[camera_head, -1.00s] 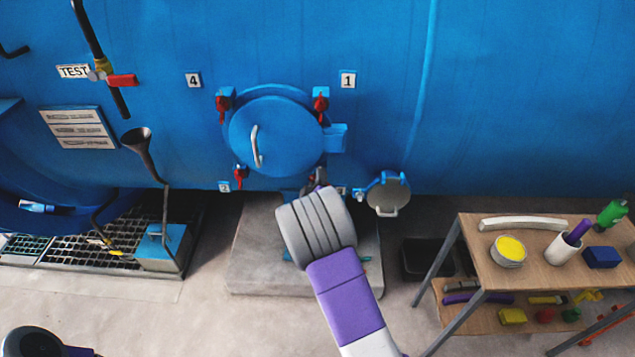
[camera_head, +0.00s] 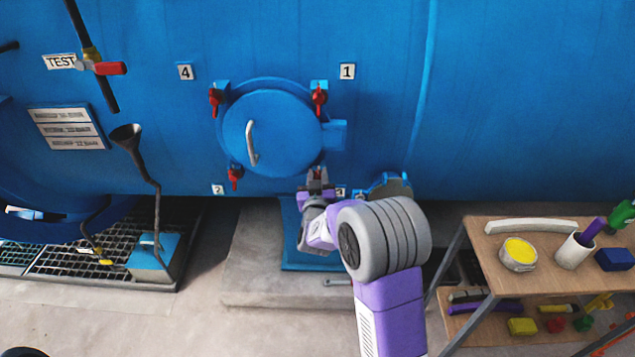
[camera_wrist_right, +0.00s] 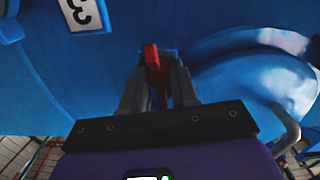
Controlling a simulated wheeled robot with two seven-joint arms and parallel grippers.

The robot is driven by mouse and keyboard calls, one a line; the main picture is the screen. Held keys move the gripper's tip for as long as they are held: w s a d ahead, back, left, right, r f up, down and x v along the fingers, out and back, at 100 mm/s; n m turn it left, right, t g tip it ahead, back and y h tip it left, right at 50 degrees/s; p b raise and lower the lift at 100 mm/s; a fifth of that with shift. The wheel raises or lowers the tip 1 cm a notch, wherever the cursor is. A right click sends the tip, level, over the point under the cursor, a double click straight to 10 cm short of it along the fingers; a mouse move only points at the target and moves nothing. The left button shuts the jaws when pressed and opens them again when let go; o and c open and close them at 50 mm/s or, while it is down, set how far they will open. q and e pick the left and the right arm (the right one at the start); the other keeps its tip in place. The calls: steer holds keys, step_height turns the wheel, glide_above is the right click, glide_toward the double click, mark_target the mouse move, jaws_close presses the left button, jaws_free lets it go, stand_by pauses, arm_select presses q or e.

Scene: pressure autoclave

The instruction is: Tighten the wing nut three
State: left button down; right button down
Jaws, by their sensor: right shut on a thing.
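The round blue hatch (camera_head: 270,132) is closed on the blue vessel wall, with a pale handle. Red wing nuts sit at its upper left (camera_head: 215,98), upper right (camera_head: 319,97) and lower left (camera_head: 235,177). My right gripper (camera_head: 317,182) is at the hatch's lower right. In the right wrist view its two grey fingers (camera_wrist_right: 158,88) are shut on a red wing nut (camera_wrist_right: 152,58), beside a plate marked 3 (camera_wrist_right: 80,12). The fingers hide part of that nut. My left gripper is out of view.
A small round blue cover (camera_head: 390,186) is just right of my right gripper, partly behind my arm. A wooden cart (camera_head: 480,262) with several items stands at the right. A funnel (camera_head: 127,135) on a pipe is at the left.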

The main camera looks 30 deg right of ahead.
steer(key=shift+m+b, duration=0.3)
steer(key=shift+m, duration=0.6)
steer(key=c, duration=1)
jaws_free()
steer(key=shift+o, duration=0.2)
steer(key=p+v, duration=0.1)
steer(key=v, duration=0.6)
steer(key=shift+s, duration=0.35)
steer(key=shift+a, duration=0.1)
